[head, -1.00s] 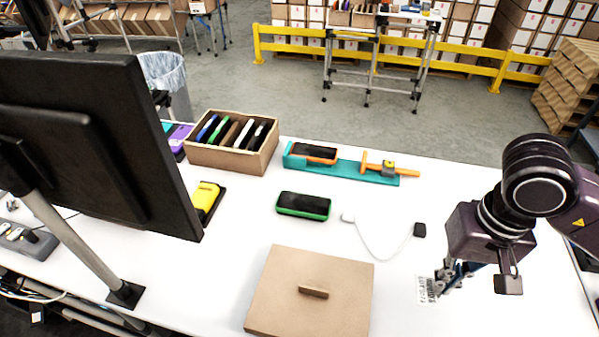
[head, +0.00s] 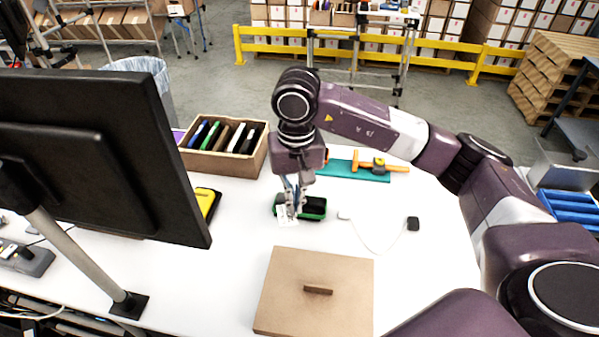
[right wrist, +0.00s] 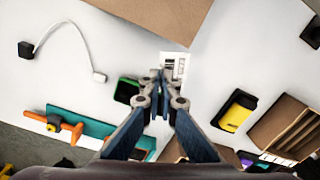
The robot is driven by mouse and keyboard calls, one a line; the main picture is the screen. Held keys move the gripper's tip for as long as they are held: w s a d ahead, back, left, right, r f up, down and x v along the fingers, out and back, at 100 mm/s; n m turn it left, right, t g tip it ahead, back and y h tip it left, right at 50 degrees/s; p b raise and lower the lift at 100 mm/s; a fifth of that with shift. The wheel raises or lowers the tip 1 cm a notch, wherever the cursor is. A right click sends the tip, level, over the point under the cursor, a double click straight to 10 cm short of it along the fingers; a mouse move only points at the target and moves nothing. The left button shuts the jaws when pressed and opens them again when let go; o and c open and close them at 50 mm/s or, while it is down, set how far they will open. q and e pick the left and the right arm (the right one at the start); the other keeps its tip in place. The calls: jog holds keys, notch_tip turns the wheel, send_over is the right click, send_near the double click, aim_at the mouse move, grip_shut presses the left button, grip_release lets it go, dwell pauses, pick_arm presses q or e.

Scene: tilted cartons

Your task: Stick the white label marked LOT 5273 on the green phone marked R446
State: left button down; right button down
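The green phone (head: 316,208) lies on the white table, dark face up, partly hidden by my right gripper. In the right wrist view only part of the green phone (right wrist: 126,90) shows, left of the fingers. My right gripper (head: 291,208) is closed on the edge of a white label (head: 284,217) and holds it by the phone's left end. In the right wrist view, the white label (right wrist: 178,63) with dark print sticks out beyond the fingertips (right wrist: 160,85). I cannot read its print or the phone's mark, nor tell whether the label touches the phone. My left gripper is out of view.
A brown board with a handle (head: 345,270) lies in front. A white cable with a black plug (head: 413,223) lies right. A teal holder (head: 375,177), a box of phones (head: 232,169) and a yellow device (head: 205,199) stand around. A monitor (head: 100,150) blocks the left.

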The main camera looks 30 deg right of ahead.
jog(key=w+d+f+m+p, duration=0.1)
jog(key=w+d+m, duration=0.15)
jog(key=w, duration=0.25)
jog(key=m+p, duration=0.1)
jog(key=m, duration=0.1)
send_near(307, 204)
jog(key=shift+a+f+b, duration=0.1)
jog(key=shift+f+b, duration=1.3)
jog(key=shift+f, duration=1.45)
jog(key=shift+f+b, duration=0.25)
jog(key=shift+b, duration=0.1)
jog(key=c, duration=2.1)
grip_release()
